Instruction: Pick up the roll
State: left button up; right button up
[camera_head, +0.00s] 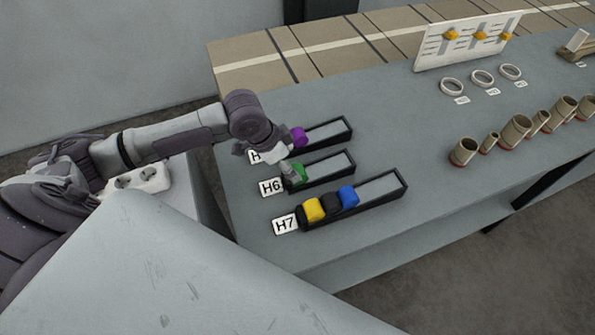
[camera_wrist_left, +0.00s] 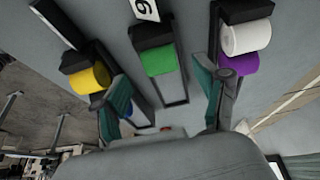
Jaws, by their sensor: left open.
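A green roll (camera_head: 298,173) lies in the middle rack (camera_head: 335,167), labelled H6. In the left wrist view the green roll (camera_wrist_left: 160,59) shows between my finger lines, with a black roll or block (camera_wrist_left: 151,33) beside it. My left gripper (camera_head: 286,166) hangs over the label end of the racks and hides part of them. In the left wrist view the fingers of my left gripper (camera_wrist_left: 163,90) are spread apart with nothing between them. A purple roll (camera_head: 299,136) lies in the far rack, whose label is partly hidden. My right gripper is not in view.
The near rack, labelled H7 (camera_head: 285,224), holds a yellow roll (camera_head: 313,210), a black roll (camera_head: 331,202) and a blue roll (camera_head: 348,196). A white roll (camera_wrist_left: 246,37) is beside the purple one. Brown tubes (camera_head: 517,130) and white rings (camera_head: 482,79) stand farther right.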

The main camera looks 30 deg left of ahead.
aim_at(297, 169)
pick_arm(q)
jog(key=p+x, duration=0.1)
jog(key=x, duration=0.3)
jog(key=shift+w+d, duration=0.15)
jog(key=shift+d, duration=0.05)
jog(key=shift+w+f, duration=0.15)
jog(key=shift+f, duration=0.35)
jog(key=shift+c, duration=0.2)
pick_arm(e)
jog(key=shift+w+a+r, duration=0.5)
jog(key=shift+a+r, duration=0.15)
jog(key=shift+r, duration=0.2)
pick_arm(q)
jog(key=shift+c, duration=1.4)
jog(key=c, duration=0.8)
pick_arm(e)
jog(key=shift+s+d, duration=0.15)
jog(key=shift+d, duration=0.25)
